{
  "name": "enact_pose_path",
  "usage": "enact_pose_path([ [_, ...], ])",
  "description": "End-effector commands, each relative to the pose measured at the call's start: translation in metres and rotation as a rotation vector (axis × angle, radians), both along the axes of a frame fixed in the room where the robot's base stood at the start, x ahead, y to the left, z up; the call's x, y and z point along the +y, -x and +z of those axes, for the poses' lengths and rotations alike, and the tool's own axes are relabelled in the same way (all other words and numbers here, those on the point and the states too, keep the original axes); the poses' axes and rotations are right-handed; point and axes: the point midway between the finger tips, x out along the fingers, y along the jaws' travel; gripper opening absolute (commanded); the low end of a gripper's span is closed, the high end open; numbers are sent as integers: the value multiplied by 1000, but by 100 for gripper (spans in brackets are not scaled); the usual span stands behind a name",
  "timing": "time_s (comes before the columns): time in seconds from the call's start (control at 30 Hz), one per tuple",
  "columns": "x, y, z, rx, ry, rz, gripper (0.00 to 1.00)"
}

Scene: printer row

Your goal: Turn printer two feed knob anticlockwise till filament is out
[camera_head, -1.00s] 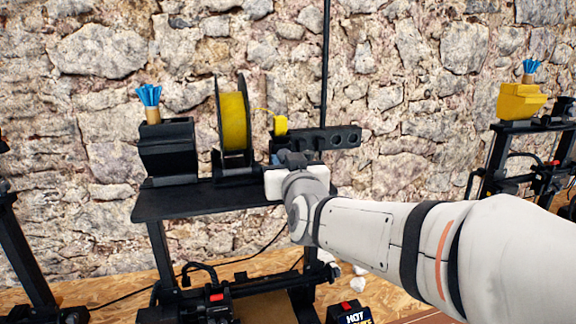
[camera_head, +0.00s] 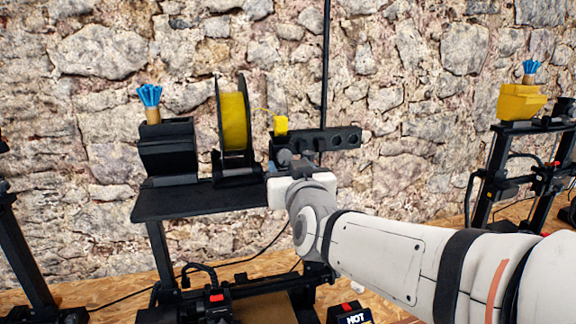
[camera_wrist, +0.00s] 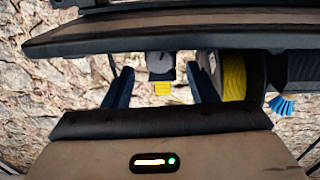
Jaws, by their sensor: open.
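The feed knob (camera_head: 284,158) is a grey round part at the left end of a black bar (camera_head: 342,138) on the middle printer. A yellow block (camera_head: 280,125) sits above it. A thin yellow strand of filament (camera_head: 262,110) runs from the yellow spool (camera_head: 234,122) to that block. My gripper (camera_wrist: 158,68) is open in the wrist view. The knob (camera_wrist: 160,62) and the yellow block (camera_wrist: 162,88) show between its fingers, with gaps on both sides. In the head view my gripper (camera_head: 302,165) is in front of the bar, just right of the knob; its fingertips are partly hidden.
The black shelf (camera_head: 190,203) lies under the spool and a black box (camera_head: 168,152) with a blue-topped cup (camera_head: 149,102). The shelf edge (camera_wrist: 120,42) crosses the wrist view near my fingers. Another printer (camera_head: 520,125) stands at right. A stone wall is behind.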

Motion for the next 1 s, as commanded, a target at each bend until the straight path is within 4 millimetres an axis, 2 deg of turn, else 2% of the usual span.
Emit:
enact_pose_path([
  [0.1, -4, 20, -1, -1, 0, 1, 52],
  [0.33, -10, 42, 0, -1, 0, 1, 52],
  [1.0, -11, 45, -1, 1, 1, -1, 52],
])
